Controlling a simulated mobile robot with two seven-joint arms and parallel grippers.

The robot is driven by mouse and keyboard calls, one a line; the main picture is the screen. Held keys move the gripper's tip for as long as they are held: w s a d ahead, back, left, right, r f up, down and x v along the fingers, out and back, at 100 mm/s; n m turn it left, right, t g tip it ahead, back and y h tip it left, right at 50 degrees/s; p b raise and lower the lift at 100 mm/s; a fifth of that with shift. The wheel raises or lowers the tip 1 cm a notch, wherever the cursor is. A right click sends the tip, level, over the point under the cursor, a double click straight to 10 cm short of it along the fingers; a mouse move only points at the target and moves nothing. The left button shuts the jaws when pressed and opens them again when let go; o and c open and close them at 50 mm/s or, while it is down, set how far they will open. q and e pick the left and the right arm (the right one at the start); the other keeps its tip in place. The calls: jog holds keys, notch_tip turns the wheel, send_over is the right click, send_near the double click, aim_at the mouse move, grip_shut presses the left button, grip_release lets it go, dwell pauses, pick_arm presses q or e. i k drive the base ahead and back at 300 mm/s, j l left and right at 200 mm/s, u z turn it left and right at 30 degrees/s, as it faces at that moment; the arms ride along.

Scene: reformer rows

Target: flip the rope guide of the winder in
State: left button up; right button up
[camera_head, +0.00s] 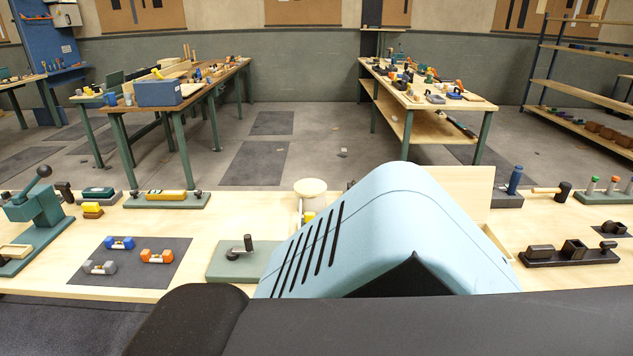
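A green base plate (222,262) lies on the near workbench, left of centre. A small dark crank-like handle (241,247) stands on it. Behind it stands a pale round-topped drum (311,187) with a small yellow piece (308,217) at its foot. These may be parts of the winder, but I cannot tell for sure. I cannot make out a rope guide. My own light-blue casing covers the bench right of the base plate and hides what lies there. Neither of my grippers is in view.
A dark mat (132,270) with blue, grey and orange pieces lies to the left. A green press (39,217) stands at the far left. A black fixture (568,253) sits on the right. Other loaded benches and a shelf stand behind, across open floor.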

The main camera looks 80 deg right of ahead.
aim_at(307, 216)
jog(key=z, duration=2.55)
